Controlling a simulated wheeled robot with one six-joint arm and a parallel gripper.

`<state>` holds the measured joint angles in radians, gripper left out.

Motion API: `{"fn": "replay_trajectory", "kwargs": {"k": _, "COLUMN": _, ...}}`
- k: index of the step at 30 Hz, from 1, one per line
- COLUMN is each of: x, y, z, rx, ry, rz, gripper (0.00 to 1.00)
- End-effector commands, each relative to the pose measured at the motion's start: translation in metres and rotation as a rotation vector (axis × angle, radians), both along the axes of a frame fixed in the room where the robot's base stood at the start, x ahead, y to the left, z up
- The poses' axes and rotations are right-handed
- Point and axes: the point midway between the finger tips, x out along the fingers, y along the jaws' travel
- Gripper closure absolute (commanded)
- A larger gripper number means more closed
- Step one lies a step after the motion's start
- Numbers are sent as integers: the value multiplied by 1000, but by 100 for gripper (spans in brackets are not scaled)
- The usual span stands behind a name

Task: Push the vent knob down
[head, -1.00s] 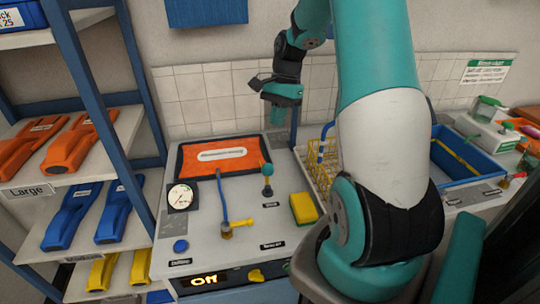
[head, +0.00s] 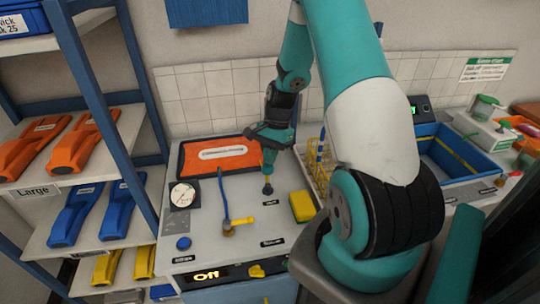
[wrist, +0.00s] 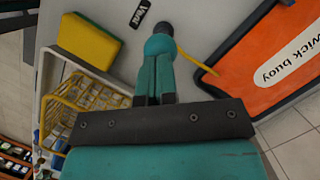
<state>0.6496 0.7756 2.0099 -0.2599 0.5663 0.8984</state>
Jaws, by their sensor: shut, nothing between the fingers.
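In the wrist view, the knob's dark lower part (wrist: 163,29) shows just beyond the fingertips, near the "Vent" label (wrist: 140,13). My gripper (head: 269,161) is shut and empty, pointing down right over the knob. In the wrist view, the closed teal fingers (wrist: 158,62) line up with the knob and blend with its teal top. I cannot tell whether they touch it.
A gauge (head: 182,195), a blue lever over a brass valve (head: 228,228) and a blue button (head: 183,243) lie left of the knob. A yellow sponge (head: 302,206) and a yellow wire basket (head: 318,165) stand to the right.

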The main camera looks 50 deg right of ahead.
Motion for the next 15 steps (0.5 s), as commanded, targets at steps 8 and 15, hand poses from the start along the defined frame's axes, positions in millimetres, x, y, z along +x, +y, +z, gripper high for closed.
{"fn": "replay_trajectory", "kwargs": {"k": 8, "x": 0, "y": 0, "z": -30, "rx": 2, "ry": 2, "rz": -1, "gripper": 100}}
{"fn": "replay_trajectory", "kwargs": {"k": 15, "x": -1, "y": 0, "z": -38, "rx": 2, "ry": 3, "rz": 0, "gripper": 100}}
